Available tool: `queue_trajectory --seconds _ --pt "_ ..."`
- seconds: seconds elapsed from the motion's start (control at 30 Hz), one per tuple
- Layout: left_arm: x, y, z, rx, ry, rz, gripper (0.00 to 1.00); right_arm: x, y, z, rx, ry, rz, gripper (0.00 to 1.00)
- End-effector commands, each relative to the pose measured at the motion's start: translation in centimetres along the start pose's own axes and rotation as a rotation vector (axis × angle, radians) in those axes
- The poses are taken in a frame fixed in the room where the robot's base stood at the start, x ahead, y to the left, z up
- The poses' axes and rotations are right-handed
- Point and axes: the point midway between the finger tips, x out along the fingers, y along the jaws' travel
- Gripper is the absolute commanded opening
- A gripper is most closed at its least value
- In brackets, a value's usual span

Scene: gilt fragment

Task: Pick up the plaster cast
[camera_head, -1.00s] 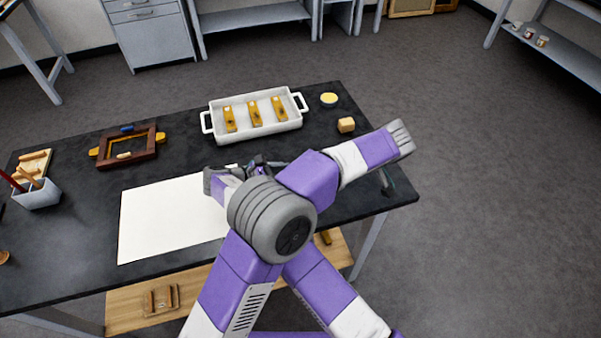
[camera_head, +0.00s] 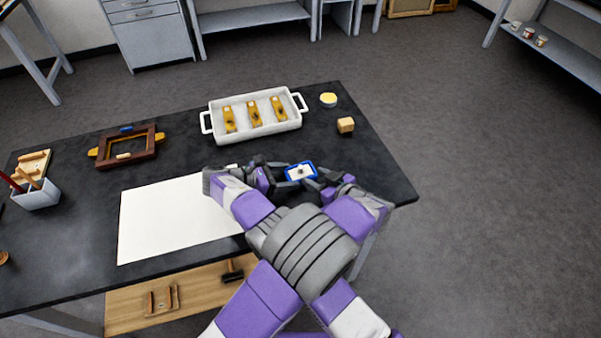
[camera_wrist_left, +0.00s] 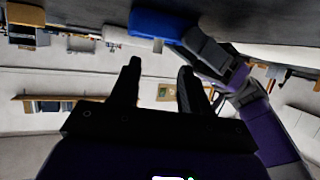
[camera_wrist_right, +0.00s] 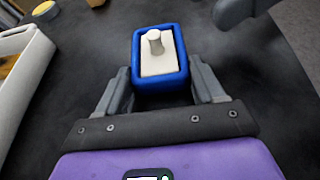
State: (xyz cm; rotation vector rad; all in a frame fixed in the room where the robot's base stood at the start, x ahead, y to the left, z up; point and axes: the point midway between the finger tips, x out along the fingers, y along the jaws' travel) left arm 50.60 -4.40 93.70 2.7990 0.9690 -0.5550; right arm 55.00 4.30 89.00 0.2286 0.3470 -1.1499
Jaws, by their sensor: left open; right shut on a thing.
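The plaster cast (camera_head: 300,171) is a pale block with a round knob on top, seated inside a blue mould (camera_wrist_right: 160,84). It also shows from above in the right wrist view (camera_wrist_right: 157,62). My right gripper (camera_wrist_right: 160,90) is shut on the blue mould, one finger on each side. In the head view the mould is between my two grippers, over the table's right part. My left gripper (camera_wrist_left: 160,70) is open with nothing between its fingers; the blue mould shows beyond them in the left wrist view (camera_wrist_left: 160,24). The cast's lower part is hidden by the mould.
A white tray (camera_head: 213,127) with several yellow pieces stands at the back. A yellow-topped dish (camera_head: 328,100) and a tan block (camera_head: 346,125) are to its right. A white sheet (camera_head: 165,220), a wooden frame (camera_head: 110,157) and a tool cup (camera_head: 38,198) lie left.

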Motion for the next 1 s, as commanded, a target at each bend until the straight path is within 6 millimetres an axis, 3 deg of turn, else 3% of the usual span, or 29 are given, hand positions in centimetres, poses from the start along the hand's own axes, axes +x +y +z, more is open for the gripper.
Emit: queue_trajectory --seconds 0.17,0.5,0.77,1.0 --pt "1.3 0.0 0.0 0.000 -0.001 -0.002 0.46 0.0 0.0 0.0 0.000 0.000 0.001 0.36" --pt "5.7 0.3 -0.1 0.000 -0.001 -0.003 0.46 0.0 0.0 0.0 0.000 0.000 0.001 0.36" --pt "6.0 0.4 -0.1 0.001 -0.001 0.000 0.46 0.0 0.0 0.0 0.000 0.000 0.001 0.36" --pt "6.0 0.4 -0.1 0.000 -0.001 0.000 0.12 0.0 0.0 0.0 0.000 0.000 0.000 0.36"
